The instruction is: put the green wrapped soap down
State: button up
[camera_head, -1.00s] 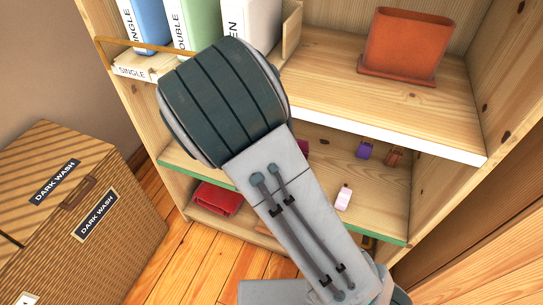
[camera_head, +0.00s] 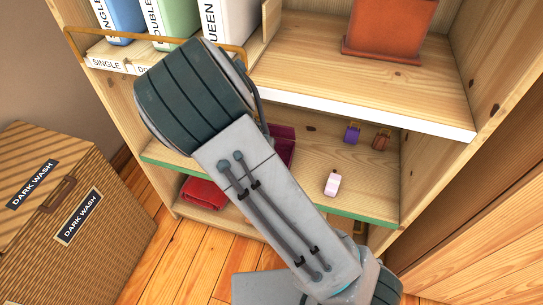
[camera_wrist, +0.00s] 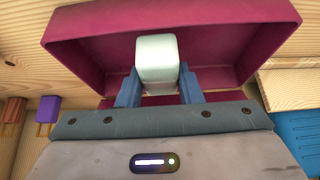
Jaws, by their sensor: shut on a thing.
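The green wrapped soap (camera_wrist: 156,58) shows in the wrist view as a pale, whitish-green rounded block. My gripper (camera_wrist: 158,85) is shut on it, with one blue finger on each side. The soap is in front of a magenta open box (camera_wrist: 75,58), overlapping it in the picture; I cannot tell whether it touches the box. In the head view the magenta box (camera_head: 284,142) shows partly behind my arm on the green-edged shelf. My gripper and the soap are hidden there by my arm.
Above is a white-edged shelf (camera_head: 350,98) with a terracotta pot (camera_head: 390,28). A red item (camera_head: 204,193) lies lower down. A wicker hamper (camera_head: 75,215) stands left.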

jog(key=shift+w+d+f+b, duration=0.1)
jog(key=shift+d+f+b, duration=0.15)
jog(key=shift+d+f, duration=0.3)
jog(key=shift+w+d+f+b, duration=0.1)
jog(key=shift+d+f+b, duration=0.25)
jog(key=shift+d, duration=0.4)
jog(key=shift+w+d+f+b, duration=0.1)
jog(key=shift+d+f+b, duration=0.1)
jog(key=shift+d+f, duration=0.35)
jog(key=shift+d, duration=0.1)
jog(key=shift+f, duration=0.1)
jog(key=o, duration=1)
jog(key=shift+s+r, duration=0.1)
jog(key=shift+r, duration=0.3)
jog(key=p+v, duration=0.6)
jog(key=v, duration=0.5)
jog(key=shift+s+r, duration=0.2)
